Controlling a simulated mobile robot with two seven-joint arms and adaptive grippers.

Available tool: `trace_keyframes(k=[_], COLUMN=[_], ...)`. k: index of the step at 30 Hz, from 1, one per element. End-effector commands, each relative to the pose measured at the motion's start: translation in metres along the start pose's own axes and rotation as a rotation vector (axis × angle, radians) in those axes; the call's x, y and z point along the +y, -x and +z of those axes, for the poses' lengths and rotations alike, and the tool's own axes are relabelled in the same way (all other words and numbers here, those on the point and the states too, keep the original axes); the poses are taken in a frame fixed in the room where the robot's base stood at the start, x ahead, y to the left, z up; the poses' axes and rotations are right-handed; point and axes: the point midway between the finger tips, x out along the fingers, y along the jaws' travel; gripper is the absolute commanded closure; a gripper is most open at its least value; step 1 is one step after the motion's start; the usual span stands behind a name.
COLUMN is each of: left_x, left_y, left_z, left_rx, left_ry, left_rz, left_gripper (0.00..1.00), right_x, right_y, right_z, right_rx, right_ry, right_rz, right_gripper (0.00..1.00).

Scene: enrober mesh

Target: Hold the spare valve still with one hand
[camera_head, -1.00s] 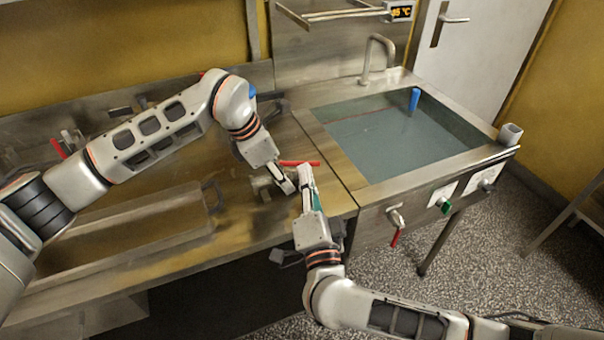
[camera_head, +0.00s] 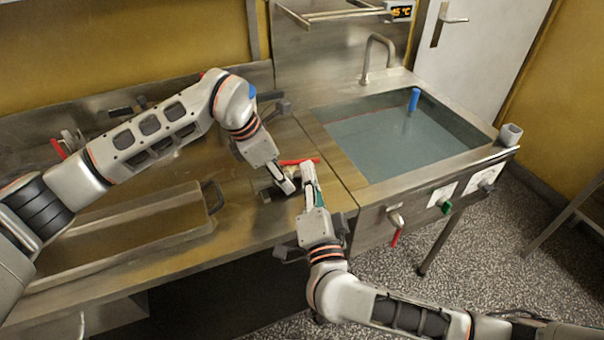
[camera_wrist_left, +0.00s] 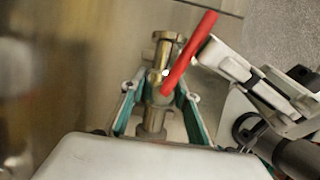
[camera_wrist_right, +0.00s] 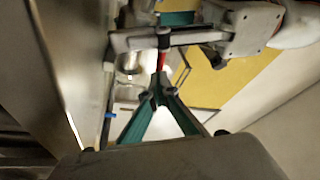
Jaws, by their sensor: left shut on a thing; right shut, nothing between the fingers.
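The spare valve is a brass-coloured metal body (camera_wrist_left: 152,118) with a red lever (camera_wrist_left: 190,50). In the head view its red lever (camera_head: 299,162) shows above the worktop near the tank, and my grippers partly hide the body. My left gripper (camera_head: 289,188) is shut on the valve body, with its teal-lined fingers (camera_wrist_left: 157,92) on either side of it. My right gripper (camera_head: 308,168) is shut and empty, its fingertips close to the red lever. In the right wrist view its teal fingers (camera_wrist_right: 160,88) meet at the tips; contact with the lever cannot be told.
A water-filled tank (camera_head: 335,140) lies to the right, with a blue object (camera_head: 413,99) in it and a tap (camera_head: 378,55) behind. A drain valve with a red handle (camera_head: 395,236) is on its front. A long metal tray (camera_head: 130,228) sits on the worktop at left.

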Motion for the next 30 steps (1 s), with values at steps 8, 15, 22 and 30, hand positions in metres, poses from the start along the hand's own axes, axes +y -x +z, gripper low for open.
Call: trace_keyframes(k=[8,15,22,30], left_x=[0.0000,0.0000,0.0000,-0.0001], left_y=[0.0003,0.0003,0.0003,0.0003], left_z=[-0.0001,0.0000,0.0000,0.0000], left_rx=[0.000,0.000,0.000,0.000], left_ry=[0.000,0.000,0.000,0.000], left_rz=[0.000,0.000,0.000,0.000], left_gripper=[1.00,1.00,1.00,1.00], right_x=[0.0020,0.0033,0.0044,0.0058], right_y=[-0.0026,-0.0044,-0.0061,-0.0082], right_z=[-0.0022,-0.0035,-0.0047,-0.0061], right_rx=[0.002,0.001,0.001,0.001], right_ry=[0.001,0.001,0.001,0.001], right_rz=[0.001,0.000,0.000,-0.001], right_gripper=[1.00,1.00,1.00,1.00])
